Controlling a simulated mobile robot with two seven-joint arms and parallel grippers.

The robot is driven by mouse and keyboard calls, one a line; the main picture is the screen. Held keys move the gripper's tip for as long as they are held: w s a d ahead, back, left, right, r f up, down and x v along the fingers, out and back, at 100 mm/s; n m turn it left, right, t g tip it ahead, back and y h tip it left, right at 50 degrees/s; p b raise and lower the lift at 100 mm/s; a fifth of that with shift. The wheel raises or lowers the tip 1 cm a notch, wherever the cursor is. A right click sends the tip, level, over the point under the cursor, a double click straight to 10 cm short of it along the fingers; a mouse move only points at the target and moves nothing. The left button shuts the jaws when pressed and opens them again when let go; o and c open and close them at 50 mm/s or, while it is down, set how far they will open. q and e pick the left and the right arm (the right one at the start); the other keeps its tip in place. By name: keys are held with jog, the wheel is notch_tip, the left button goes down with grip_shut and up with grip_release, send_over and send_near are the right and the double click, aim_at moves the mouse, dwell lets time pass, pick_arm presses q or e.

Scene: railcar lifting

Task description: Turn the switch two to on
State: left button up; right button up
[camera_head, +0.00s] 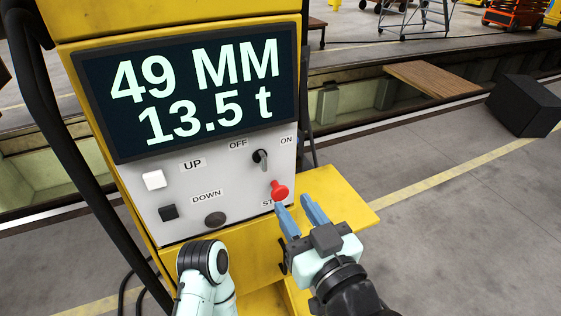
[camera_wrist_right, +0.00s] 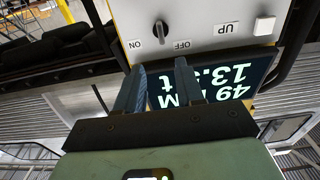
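The rotary switch (camera_head: 262,159), a dark knob with a grey lever, sits on the grey control panel between the OFF and ON labels. Its lever looks roughly upright, not clearly turned to either label. It also shows in the right wrist view (camera_wrist_right: 161,31), which is upside down. My right gripper (camera_head: 292,203) is open and empty, its blue fingers apart, low in front of the panel near the red button. In the right wrist view the fingers (camera_wrist_right: 160,62) point at the panel, with the switch just beyond the tips. My left gripper is out of view.
The red stop button (camera_head: 279,190) sits below the switch, close to the fingertips. White UP (camera_head: 154,180) and black DOWN (camera_head: 168,212) buttons and a dark round part (camera_head: 215,219) are to the left. The display (camera_head: 190,90) reads 49 MM, 13.5 t. A yellow ledge (camera_head: 345,195) juts out at right.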

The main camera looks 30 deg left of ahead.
aim_at(265, 164)
jog(key=p+x, duration=0.1)
jog(key=x, duration=1.2)
jog(key=shift+f+p, duration=0.1)
jog(key=shift+p, duration=0.3)
jog(key=shift+s, duration=0.1)
grip_shut()
